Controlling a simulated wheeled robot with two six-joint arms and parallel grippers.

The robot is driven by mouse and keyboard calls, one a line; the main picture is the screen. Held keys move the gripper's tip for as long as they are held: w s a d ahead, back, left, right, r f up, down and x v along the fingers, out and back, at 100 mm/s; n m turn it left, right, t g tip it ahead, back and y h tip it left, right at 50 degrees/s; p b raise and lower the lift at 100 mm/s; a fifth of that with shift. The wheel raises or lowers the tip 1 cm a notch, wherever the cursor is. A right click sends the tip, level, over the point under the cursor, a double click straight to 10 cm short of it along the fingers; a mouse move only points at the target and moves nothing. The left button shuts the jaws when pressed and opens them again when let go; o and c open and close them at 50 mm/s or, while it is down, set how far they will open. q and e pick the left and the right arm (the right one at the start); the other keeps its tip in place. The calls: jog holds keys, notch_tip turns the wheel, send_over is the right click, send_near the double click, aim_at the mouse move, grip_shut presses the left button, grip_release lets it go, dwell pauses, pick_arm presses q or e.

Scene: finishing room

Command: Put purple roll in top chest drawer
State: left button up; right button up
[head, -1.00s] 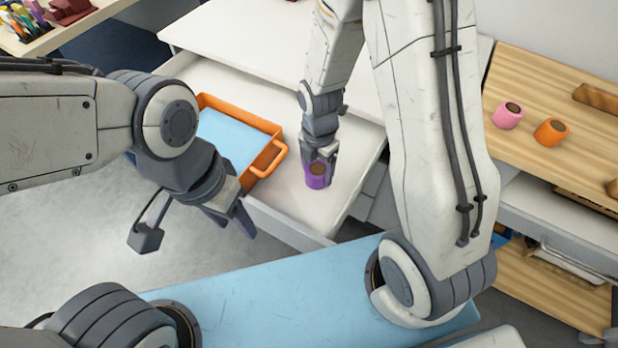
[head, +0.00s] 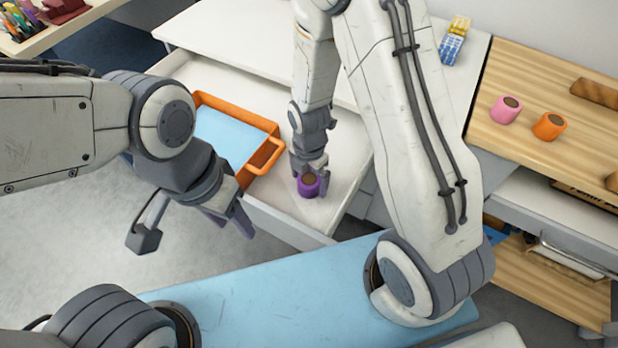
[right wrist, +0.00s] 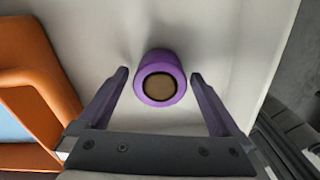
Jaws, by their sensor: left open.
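The purple roll (head: 308,186) stands upright on the white floor of the open top drawer (head: 345,160), to the right of an orange tray. Its brown core faces up. My right gripper (head: 310,172) is right over it. In the right wrist view the roll (right wrist: 160,78) lies between and just beyond the spread fingers (right wrist: 158,82), with a gap on both sides. My left gripper (head: 230,218) is open and empty, in front of the drawer at its left.
The orange tray (head: 268,157) with a light blue inside fills the drawer's left part. A pink roll (head: 505,110) and an orange roll (head: 549,126) stand on the wooden bench top at right. A light blue surface (head: 290,290) lies in front.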

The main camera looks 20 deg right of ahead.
aim_at(309, 179)
jog(key=shift+r, duration=0.3)
notch_tip(309, 179, up, 12)
jog(key=p, duration=0.2)
pick_arm(q)
notch_tip(309, 179, up, 2)
jog(key=shift+r, duration=0.15)
pick_arm(e)
jog(key=s+a+r+m, duration=0.3)
jog(key=s+r+m, duration=0.2)
jog(key=s+m, duration=0.3)
jog(key=s+a+r+m+y, duration=0.1)
jog(key=s+a+r+m, duration=0.3)
jog(key=s+m, duration=0.5)
jog(key=shift+r+m, duration=0.3)
jog(key=shift+r, duration=0.55)
jog(key=shift+w, duration=0.1)
